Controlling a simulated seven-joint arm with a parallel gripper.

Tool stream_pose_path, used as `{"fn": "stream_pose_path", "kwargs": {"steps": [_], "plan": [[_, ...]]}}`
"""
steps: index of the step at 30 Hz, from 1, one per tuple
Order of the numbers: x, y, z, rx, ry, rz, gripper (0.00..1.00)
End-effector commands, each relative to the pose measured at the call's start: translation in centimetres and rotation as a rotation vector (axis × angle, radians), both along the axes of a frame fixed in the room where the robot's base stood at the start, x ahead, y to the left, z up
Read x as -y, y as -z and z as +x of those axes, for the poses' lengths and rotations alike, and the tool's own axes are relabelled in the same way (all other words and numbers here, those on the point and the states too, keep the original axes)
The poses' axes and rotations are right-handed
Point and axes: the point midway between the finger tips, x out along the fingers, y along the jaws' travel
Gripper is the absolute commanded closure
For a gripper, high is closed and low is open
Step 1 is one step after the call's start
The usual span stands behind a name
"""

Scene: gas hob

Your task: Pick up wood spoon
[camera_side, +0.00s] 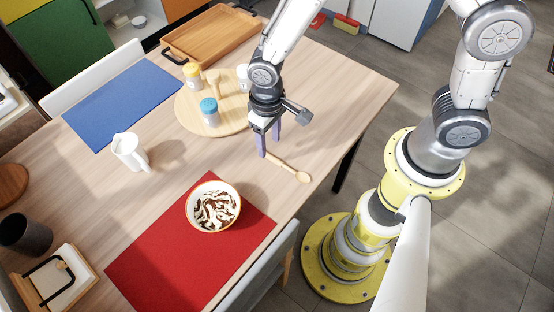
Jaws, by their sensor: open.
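The wood spoon (287,168) lies on the wooden table near its right edge, with its bowl end toward the lower right and its handle running to the upper left. My gripper (270,146) points down over the handle end of the spoon, its two purple fingers apart. The jaws are open and hold nothing that I can see. One finger stands in front of the tip of the handle and hides part of it. I cannot tell whether the fingers touch the spoon or the table.
A round board (187,117) with jars and shakers stands just left of my gripper. A bowl (213,207) sits on a red mat (150,262) below left. A white pitcher (129,152), a blue mat (122,103) and a wooden tray (213,35) are farther off. Table around the spoon is clear.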

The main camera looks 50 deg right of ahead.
Motion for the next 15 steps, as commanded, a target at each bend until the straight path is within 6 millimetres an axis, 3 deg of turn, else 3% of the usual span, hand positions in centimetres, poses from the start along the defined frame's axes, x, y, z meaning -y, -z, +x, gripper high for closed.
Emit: {"fn": "stream_pose_path", "kwargs": {"steps": [15], "plan": [[0.4, 5.3, 0.2, -0.002, 0.000, -0.001, 0.46]]}}
